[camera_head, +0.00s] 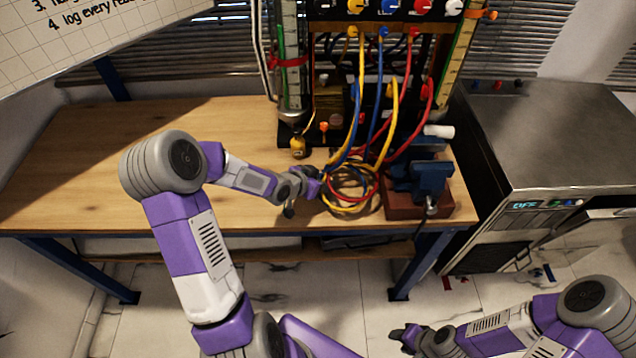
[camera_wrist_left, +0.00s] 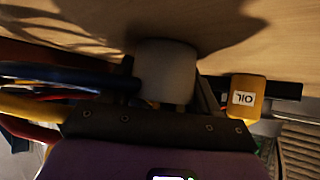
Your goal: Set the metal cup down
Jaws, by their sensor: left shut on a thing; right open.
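The metal cup (camera_wrist_left: 167,70) is a plain grey round shape in the left wrist view, between the fingers of my left gripper (camera_head: 316,184). My left gripper is shut on it, low over the wooden bench (camera_head: 80,165), beside the coiled hoses. In the head view I cannot make out the cup behind the gripper. Bare bench top and a dark shadow lie close to the cup in the wrist view; I cannot tell whether the cup touches the wood. My right gripper (camera_head: 403,336) is open and empty, low at the front, away from the bench.
Coiled yellow, blue and red hoses (camera_head: 352,206) lie right of my left gripper. A blue vise (camera_head: 420,178) is at the right. The bench's left side is clear.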

